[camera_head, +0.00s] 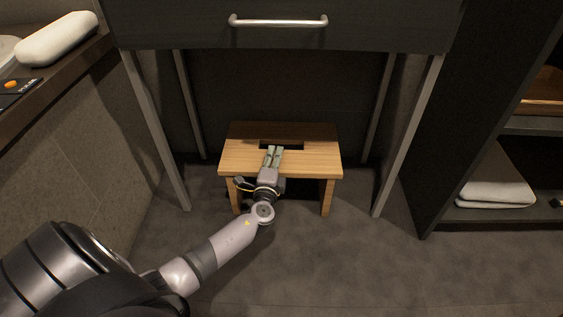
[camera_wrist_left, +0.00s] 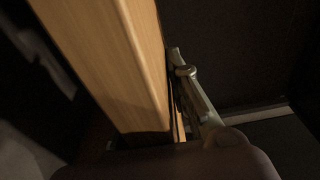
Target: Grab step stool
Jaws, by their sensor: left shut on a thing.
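The wooden step stool (camera_head: 315,157) stands upright on the floor under the vanity drawer, with a dark slot in its top. My left gripper (camera_head: 272,154) reaches over the stool's front edge, its fingers at the slot, and is shut on the stool. In the left wrist view the stool's light wood board (camera_wrist_left: 120,60) fills the left and middle, and a gripper finger (camera_wrist_left: 190,90) lies along its right side. The other finger is hidden there. My right gripper is not in view.
The vanity's metal legs (camera_head: 155,130) (camera_head: 408,140) stand on both sides of the stool, and its drawer (camera_head: 280,25) is above. A dark shelf with a folded white towel (camera_head: 497,180) is at the right. Floor (camera_head: 330,260) in front is clear.

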